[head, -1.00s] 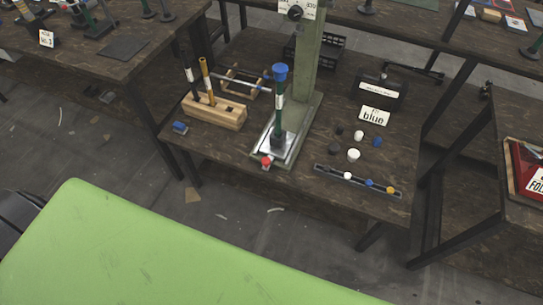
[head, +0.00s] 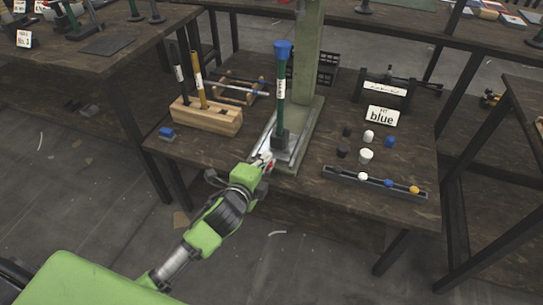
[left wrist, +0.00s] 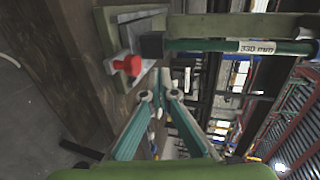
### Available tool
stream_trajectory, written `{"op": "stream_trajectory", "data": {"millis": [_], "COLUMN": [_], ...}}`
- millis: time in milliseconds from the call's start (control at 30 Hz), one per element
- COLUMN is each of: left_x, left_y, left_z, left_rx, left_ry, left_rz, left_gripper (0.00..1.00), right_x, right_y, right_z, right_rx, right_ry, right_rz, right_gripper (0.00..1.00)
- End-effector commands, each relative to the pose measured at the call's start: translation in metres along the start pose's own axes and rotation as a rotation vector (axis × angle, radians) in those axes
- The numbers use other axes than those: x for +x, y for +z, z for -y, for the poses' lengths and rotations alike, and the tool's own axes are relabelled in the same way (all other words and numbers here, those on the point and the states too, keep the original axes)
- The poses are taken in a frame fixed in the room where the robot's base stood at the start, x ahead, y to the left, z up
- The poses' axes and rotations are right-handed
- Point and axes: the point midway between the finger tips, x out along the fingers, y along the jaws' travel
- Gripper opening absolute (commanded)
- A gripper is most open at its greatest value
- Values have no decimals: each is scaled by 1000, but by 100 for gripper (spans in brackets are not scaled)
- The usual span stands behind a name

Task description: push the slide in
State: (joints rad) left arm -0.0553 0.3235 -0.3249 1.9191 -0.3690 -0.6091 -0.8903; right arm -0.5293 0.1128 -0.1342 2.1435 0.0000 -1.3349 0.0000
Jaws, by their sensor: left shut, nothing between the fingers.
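The slide is a silver plate at the foot of the green press, with a red knob at its front end. In the head view the plate (head: 287,148) lies under the dark foot of the green post with the blue cap (head: 283,50). The red knob (head: 269,167) is partly covered by my left gripper (head: 262,163), which is at the front edge of the press base. In the left wrist view the red knob (left wrist: 131,65) stands up and left of my shut, empty fingers (left wrist: 160,96); contact cannot be told. My right gripper is not in view.
A wooden block with tools (head: 206,115) stands left of the press. A blue item (head: 167,133) lies at the table's left edge.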

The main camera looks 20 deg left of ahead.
Motion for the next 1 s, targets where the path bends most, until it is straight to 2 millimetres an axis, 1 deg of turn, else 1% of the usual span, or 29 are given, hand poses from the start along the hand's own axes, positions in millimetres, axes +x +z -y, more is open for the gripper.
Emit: {"op": "stream_trajectory", "data": {"millis": [167,400,533,600,700,833,1000], "left_x": [21,59,75,84,92,97,97], "left_y": [0,0,0,0,0,0,0], "left_z": [0,-1,-1,-2,-1,-1,-1], "left_rx": [-2,-3,-5,-5,-4,-4,-4], "left_ry": [0,0,1,1,1,2,2], "left_rz": [0,0,0,0,-1,0,-1], "left_gripper": [0,0,0,0,0,0,0], "right_x": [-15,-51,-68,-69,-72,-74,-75], "right_y": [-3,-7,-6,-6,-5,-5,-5], "right_z": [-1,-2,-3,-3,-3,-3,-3], "right_rx": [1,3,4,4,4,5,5], "right_ry": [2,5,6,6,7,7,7], "right_rz": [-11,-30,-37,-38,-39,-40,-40], "right_gripper": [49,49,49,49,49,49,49]}}
